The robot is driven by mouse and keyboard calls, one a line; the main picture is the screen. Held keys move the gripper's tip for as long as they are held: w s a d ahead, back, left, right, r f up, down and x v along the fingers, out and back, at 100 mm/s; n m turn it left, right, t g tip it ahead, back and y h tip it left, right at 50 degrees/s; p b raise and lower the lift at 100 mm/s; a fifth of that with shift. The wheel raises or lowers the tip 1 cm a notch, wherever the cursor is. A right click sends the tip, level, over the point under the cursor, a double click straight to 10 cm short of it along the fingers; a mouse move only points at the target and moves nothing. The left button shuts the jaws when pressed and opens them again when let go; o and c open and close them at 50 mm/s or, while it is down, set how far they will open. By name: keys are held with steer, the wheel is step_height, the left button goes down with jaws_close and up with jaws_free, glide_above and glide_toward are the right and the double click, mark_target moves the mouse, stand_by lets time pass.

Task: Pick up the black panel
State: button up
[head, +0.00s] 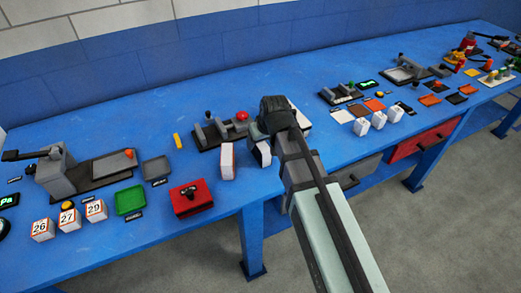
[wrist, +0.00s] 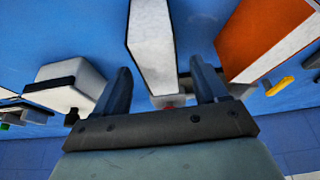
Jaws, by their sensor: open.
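The black panel (head: 261,154), a white-faced block with black edges, stands on the blue bench just under my gripper (head: 266,132) in the head view. My gripper hides part of it there. In the wrist view the black panel (wrist: 152,45) lies between the two open fingers of my gripper (wrist: 161,68). A gap shows on each side, so the fingers do not appear closed on it.
A white panel with an orange side (wrist: 268,38) stands close by on the right in the wrist view. A white block with a dark handle (wrist: 66,88) is on the left. A grey fixture with a red button (head: 241,116) is behind my gripper. A red box (head: 190,198) stands at the front.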

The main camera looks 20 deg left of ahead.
steer(key=shift+f, duration=0.25)
stand_by(0.4)
steer(key=shift+c, duration=0.3)
jaws_close()
stand_by(0.4)
